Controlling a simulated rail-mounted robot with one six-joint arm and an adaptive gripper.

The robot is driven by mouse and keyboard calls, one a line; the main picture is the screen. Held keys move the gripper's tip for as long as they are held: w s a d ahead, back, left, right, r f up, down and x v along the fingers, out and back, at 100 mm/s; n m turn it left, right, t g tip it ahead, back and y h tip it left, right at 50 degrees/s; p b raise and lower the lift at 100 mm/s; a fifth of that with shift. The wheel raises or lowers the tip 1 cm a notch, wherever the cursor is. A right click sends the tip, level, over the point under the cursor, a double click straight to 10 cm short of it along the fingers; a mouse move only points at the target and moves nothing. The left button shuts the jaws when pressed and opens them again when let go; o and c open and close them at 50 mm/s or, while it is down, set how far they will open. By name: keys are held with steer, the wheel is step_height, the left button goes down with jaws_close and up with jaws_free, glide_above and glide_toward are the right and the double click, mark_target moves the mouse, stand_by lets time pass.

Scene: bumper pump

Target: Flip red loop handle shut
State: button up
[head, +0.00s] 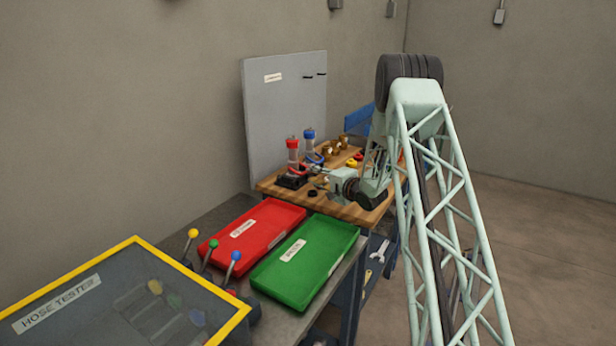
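A red-topped pump (292,153) with a clear body stands on a dark base at the left end of the wooden bench. A small red part (299,169) shows low on this pump and may be the red loop handle; it is too small to tell whether it is open or shut. A blue-topped pump (309,143) stands just behind it. My gripper (318,184) is low over the bench, just right of the red pump's base. Its fingers are small and dark here, so their opening and any contact are unclear.
The wooden bench (345,211) also holds brass fittings (334,146) and a yellow part (352,162). A grey board (285,110) stands behind. A red tray (262,232), a green tray (315,260) and the hose tester (110,295) with ball-topped levers are in front.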

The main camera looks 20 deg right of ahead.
steer(key=shift+b+x, duration=0.3)
steer(key=shift+x, duration=1.75)
steer(key=shift+c, duration=0.4)
jaws_close()
